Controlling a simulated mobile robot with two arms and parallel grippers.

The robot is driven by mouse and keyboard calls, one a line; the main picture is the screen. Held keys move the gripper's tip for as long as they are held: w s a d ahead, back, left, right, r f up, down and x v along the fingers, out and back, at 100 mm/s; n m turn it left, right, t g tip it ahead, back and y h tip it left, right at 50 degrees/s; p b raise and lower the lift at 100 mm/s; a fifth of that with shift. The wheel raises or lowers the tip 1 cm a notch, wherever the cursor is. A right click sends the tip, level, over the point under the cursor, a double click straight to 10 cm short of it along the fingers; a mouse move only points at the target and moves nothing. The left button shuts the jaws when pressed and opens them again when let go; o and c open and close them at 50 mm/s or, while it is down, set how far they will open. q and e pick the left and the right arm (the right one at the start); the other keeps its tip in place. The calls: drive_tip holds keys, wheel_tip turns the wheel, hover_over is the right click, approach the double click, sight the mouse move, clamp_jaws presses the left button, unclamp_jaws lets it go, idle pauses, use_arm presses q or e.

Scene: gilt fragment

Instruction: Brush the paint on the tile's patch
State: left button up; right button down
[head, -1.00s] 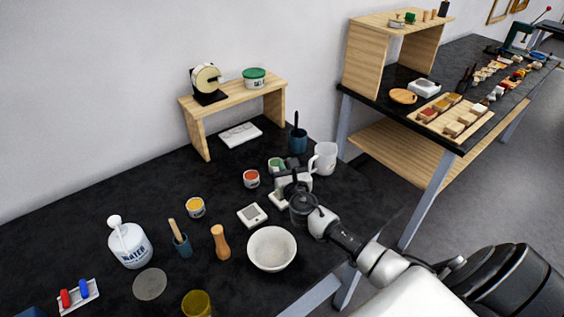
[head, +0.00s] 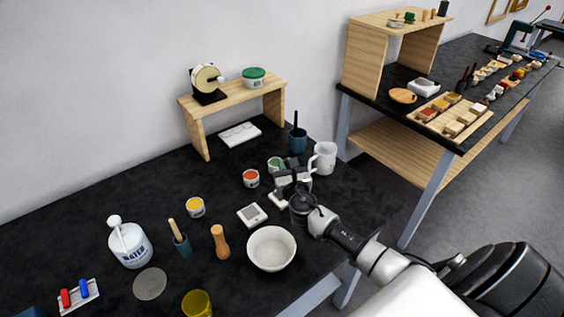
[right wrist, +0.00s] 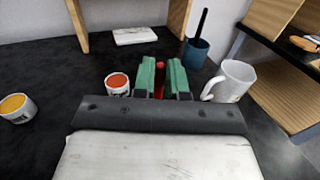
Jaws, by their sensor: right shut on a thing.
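A pale square piece with a grey patch (head: 252,215) lies flat on the black table; it looks like the tile. My left gripper is out of view.
A white mug (head: 324,157) stands close right of my gripper, with a blue holder (head: 298,139) behind. A white bowl (head: 271,249) and wooden handle (head: 220,242) are in front. A small wooden shelf (head: 234,102) stands at the back. The table's left middle is clear.

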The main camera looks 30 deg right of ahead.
idle(1.1)
drive_tip(key=shift+r, duration=0.1)
wheel_tip(320, 180, up, 6)
drive_tip(key=p, duration=0.6)
wheel_tip(320, 180, up, 3)
drive_tip(key=p, duration=0.3)
idle(0.5)
